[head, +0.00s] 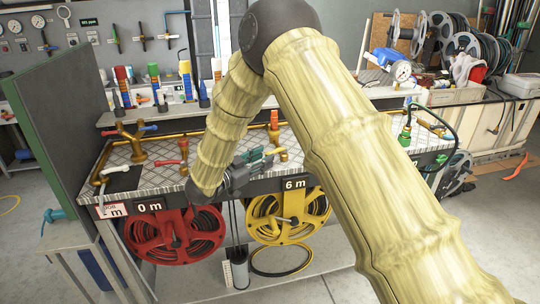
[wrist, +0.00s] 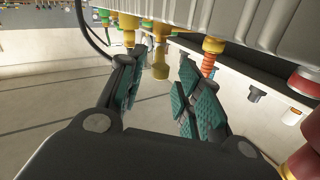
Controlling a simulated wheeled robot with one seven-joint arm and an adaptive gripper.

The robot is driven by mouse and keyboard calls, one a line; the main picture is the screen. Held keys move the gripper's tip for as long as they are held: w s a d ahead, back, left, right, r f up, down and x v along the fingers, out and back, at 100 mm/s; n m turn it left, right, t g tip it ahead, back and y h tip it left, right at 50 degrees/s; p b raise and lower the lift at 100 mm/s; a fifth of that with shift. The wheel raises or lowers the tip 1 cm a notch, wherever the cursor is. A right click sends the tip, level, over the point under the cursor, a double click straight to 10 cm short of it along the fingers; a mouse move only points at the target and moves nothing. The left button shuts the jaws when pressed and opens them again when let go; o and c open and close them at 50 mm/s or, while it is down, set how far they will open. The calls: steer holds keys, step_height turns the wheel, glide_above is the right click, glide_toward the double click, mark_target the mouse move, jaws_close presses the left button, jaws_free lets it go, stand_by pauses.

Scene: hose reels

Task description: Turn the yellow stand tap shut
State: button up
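My gripper (head: 262,158) is at the bench's front edge, above and between the two hose reels. In the wrist view my gripper (wrist: 160,95) has its teal-padded fingers apart, with nothing held between them. A yellow-brass upright fitting (wrist: 161,62) shows beyond the gap between the fingertips, apart from them; it looks like the yellow stand tap, but its handle is not clear. In the head view a small brass fitting (head: 283,155) stands just right of my fingertips. My arm hides part of the bench there.
A red hose reel (head: 150,236) marked 0 m and a yellow hose reel (head: 262,230) marked 6 m hang under the bench. Brass pipework (head: 138,150) with other taps stands at the left. A green tap (head: 405,135) stands at the right.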

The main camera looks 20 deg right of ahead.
steer(key=v, duration=0.7)
steer(key=shift+s+f, duration=0.1)
steer(key=c, duration=0.7)
steer(key=shift+s+d+f+m+t+b, duration=0.1)
steer(key=shift+s+m+t+b, duration=0.1)
steer(key=shift+m+b, duration=0.25)
steer(key=shift+s+d+f+m+t+b, duration=0.15)
steer(key=shift+s+m+t+b, duration=0.1)
steer(key=shift+m, duration=0.3)
jaws_close()
steer(key=s+d+f+m+t+y+b, duration=0.1)
steer(key=s+d+m+b, duration=0.2)
steer(key=m, duration=0.4)
steer(key=s+d+m+t+y+b, duration=0.1)
steer(key=s+d+m+t+b, duration=0.1)
steer(key=s+m+b, duration=0.3)
steer(key=w+d+m+p, duration=0.1)
steer(key=w+d, duration=0.4)
steer(key=w, duration=0.5)
steer(key=shift+r+p, duration=0.45)
steer(key=shift+p, duration=0.4)
